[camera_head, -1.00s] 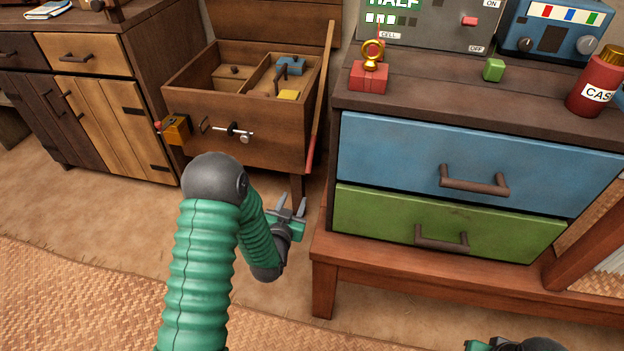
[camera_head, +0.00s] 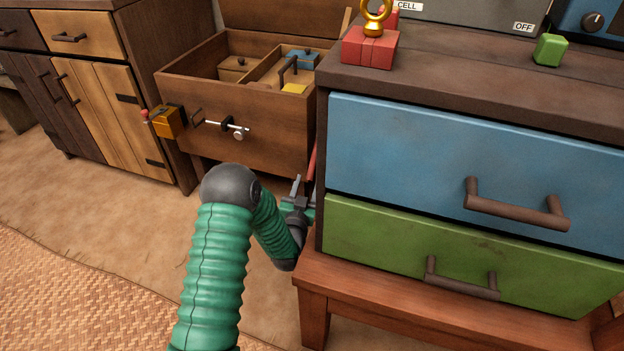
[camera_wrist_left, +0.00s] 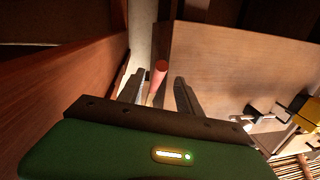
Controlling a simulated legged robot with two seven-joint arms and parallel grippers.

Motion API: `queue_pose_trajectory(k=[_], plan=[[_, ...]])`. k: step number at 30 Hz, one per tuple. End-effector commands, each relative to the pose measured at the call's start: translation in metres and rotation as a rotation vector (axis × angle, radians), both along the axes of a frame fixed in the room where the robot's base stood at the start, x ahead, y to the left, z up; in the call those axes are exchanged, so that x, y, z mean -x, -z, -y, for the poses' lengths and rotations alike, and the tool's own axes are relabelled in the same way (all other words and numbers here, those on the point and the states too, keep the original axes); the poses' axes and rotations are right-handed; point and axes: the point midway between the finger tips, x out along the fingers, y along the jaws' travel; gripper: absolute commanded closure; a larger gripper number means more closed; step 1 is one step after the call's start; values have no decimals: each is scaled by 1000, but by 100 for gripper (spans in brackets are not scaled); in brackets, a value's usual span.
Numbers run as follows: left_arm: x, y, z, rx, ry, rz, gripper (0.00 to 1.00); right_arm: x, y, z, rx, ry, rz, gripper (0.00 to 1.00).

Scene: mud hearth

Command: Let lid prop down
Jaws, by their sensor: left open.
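The open wooden chest (camera_head: 240,120) stands left of the blue and green drawer unit. Its raised lid (camera_head: 280,16) is cut off at the top. A thin prop stands along the chest's right side. Its upper wooden end (camera_head: 346,22) and red lower part (camera_head: 312,162) show, with the middle hidden behind the drawer unit. My left gripper (camera_head: 306,188) is open beside the red end, low in the gap. In the left wrist view, the red-tipped prop (camera_wrist_left: 158,72) shows between the spread fingers (camera_wrist_left: 158,88), not gripped. My right gripper is out of view.
The drawer unit (camera_head: 470,150) on its wooden stand (camera_head: 330,290) closely bounds my left gripper on the right. A metal latch (camera_head: 228,126) and yellow box (camera_head: 165,121) are on the chest's front. Open floor (camera_head: 120,220) lies to the left.

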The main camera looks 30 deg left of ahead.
Motion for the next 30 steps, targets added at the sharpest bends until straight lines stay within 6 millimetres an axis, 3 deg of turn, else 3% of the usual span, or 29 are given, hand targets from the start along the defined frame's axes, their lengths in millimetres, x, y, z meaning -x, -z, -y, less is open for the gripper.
queue_pose_trajectory(k=[1,6,17,27,30], plan=[[-12,7,-5,-2,-1,6,59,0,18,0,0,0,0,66],[-41,6,-16,0,-1,2,59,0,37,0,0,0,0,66],[-53,0,-21,0,1,-1,59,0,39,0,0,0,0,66],[-53,0,-20,0,1,-1,100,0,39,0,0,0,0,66],[-53,0,-20,0,1,-1,100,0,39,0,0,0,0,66]])
